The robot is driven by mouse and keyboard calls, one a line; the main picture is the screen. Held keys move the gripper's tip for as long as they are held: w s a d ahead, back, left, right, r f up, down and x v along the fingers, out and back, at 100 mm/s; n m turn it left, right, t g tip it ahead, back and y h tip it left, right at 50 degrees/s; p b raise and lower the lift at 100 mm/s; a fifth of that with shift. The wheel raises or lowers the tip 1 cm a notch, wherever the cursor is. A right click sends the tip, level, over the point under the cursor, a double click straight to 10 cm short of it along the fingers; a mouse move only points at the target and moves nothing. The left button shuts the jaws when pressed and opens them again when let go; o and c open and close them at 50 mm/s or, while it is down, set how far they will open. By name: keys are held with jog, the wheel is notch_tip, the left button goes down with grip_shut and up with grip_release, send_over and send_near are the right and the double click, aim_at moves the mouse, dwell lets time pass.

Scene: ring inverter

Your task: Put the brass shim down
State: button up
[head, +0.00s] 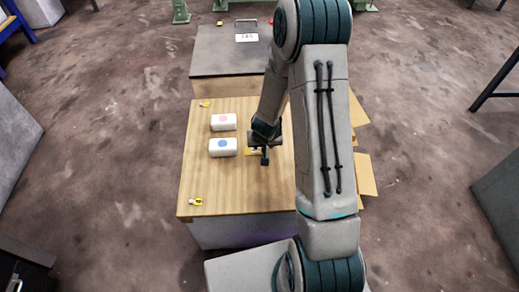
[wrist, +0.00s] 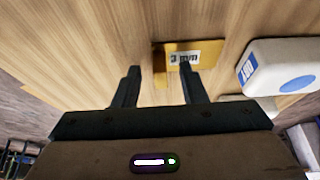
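The brass shim (wrist: 208,56) is a flat yellow plate with a white "3 mm" label, and it appears to lie on the wooden table top (head: 205,175). In the head view a small yellow part of the shim (head: 250,152) shows beside my gripper (head: 264,158), which hides the rest. In the wrist view my gripper (wrist: 160,70) has its two fingers apart, with a clear gap between them. The right finger overlaps the lower edge of the label. Nothing is visibly clamped; I cannot tell whether a finger touches the shim.
A white block with a blue dot (head: 222,147) stands just left of my gripper, and one with a pink dot (head: 223,122) behind it. A dark grey case (head: 222,52) stands beyond. The front left table is clear.

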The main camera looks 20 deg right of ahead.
grip_shut()
jog(key=shift+r, duration=0.15)
